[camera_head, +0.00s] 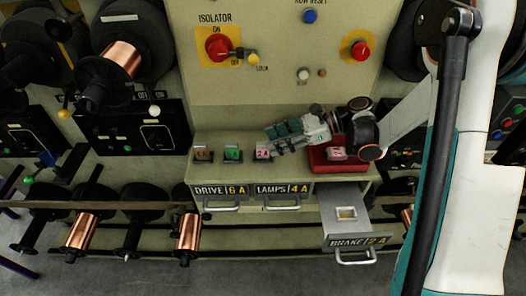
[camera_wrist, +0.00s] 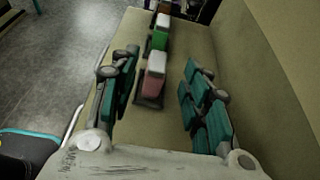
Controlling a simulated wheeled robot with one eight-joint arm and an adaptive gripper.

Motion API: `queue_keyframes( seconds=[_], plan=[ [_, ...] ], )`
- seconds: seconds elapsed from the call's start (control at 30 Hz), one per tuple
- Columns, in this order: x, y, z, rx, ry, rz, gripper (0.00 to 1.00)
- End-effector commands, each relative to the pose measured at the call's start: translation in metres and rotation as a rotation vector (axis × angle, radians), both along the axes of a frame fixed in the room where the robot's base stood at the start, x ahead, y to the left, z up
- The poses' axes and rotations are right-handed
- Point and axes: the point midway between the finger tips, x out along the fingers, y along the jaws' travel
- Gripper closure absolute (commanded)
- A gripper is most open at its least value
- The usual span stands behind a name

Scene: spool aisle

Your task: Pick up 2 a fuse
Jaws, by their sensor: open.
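My gripper (camera_head: 272,133) is open above the grey-beige ledge, its teal fingers spread. In the wrist view my gripper (camera_wrist: 158,68) has a pink-and-white fuse (camera_wrist: 153,80) between and slightly beyond its fingers; no contact shows. In the head view this pink fuse (camera_head: 263,150) stands at the right end of a short row, with a green fuse (camera_head: 232,152) and a brown fuse (camera_head: 202,153) to its left. Another pink-and-white fuse (camera_head: 337,153) stands in a red tray (camera_head: 325,167). Ratings on the fuses are too small to read.
The drawer labelled BRAKE 2 A (camera_head: 352,240) is pulled open, with a small yellowish patch inside. Drawers labelled DRIVE 6 A (camera_head: 220,190) and LAMPS 4 A (camera_head: 283,190) look shut. The isolator panel (camera_head: 275,85) rises behind the ledge. Copper spools (camera_head: 82,232) stand at left.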

Motion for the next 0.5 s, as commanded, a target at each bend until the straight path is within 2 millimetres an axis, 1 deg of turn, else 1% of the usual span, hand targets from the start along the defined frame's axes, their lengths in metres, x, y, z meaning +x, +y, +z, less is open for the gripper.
queue_keyframes(
  seconds=[0.2,0.3,0.5],
  plan=[
    [-0.003,0.029,-0.015,0.000,-0.001,0.005,0.57],
    [-0.003,0.040,-0.018,0.000,-0.001,0.004,0.57],
    [-0.002,0.042,-0.018,0.000,0.000,0.000,0.57]
  ],
)
